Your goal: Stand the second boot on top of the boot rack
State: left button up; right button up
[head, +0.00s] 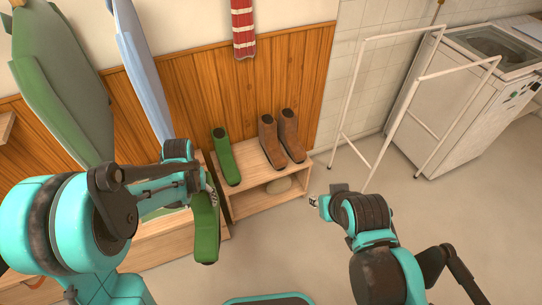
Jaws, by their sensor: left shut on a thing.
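The wooden boot rack (250,199) stands low against the wood-panelled wall. One green boot (225,160) stands on the left of its top, and a pair of brown boots (269,144) stands to the right of it. My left gripper (207,192) is shut on the second green boot (207,238), in front of the rack's left end. That boot shows its toe toward the bottom of the picture; the gripper hides part of its upper end. My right gripper (314,200) is right of the rack, apart from it; its fingers are too small to judge.
Between the standing green boot and the brown boots, the rack top has a bare gap. A wooden bench (160,240) is at left. A white drying frame (372,110) and white washer (450,110) stand right.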

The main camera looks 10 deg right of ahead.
aim_at(248, 161)
jog(key=i+l, duration=0.4)
jog(key=i, duration=0.2)
jog(key=i+l, duration=0.4)
jog(key=i, duration=0.2)
